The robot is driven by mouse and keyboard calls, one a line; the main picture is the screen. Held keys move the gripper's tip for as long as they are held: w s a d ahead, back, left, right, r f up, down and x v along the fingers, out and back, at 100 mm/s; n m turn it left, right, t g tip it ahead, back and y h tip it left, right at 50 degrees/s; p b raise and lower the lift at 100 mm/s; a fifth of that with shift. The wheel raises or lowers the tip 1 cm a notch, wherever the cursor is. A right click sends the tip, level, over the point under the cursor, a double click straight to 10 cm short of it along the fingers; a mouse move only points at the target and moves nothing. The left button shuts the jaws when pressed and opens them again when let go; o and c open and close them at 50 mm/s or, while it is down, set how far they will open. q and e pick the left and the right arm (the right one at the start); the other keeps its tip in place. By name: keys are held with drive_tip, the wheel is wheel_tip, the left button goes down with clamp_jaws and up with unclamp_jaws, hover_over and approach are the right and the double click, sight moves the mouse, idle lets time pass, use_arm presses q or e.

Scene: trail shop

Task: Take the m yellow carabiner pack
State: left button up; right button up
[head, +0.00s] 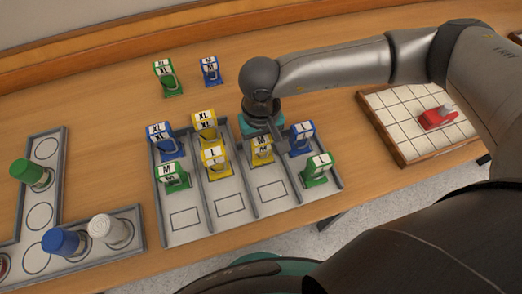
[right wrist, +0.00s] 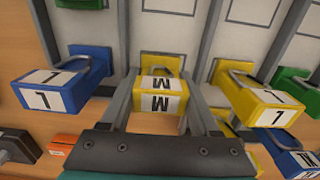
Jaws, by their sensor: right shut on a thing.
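The M yellow carabiner pack (head: 262,154) stands in the third lane from the left of the grey rack (head: 272,203). Its M label shows in the right wrist view (right wrist: 161,101). My right gripper (head: 265,138) reaches down over it from behind, its fingers on either side of the pack and shut on it. In the right wrist view the two fingers (right wrist: 160,88) flank the yellow block. The pack still appears to be in its lane; I cannot tell whether its base touches the rack. My left gripper is not in view.
A blue L pack (head: 301,140) and a yellow L pack (head: 214,162) stand in the neighbouring lanes. A green pack (head: 317,169) is at the right lane. Two packs stand behind the rack. A gridded board (head: 402,112) with a red item lies right; bottles stand left.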

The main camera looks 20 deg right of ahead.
clamp_jaws()
drive_tip(key=shift+r, duration=0.2)
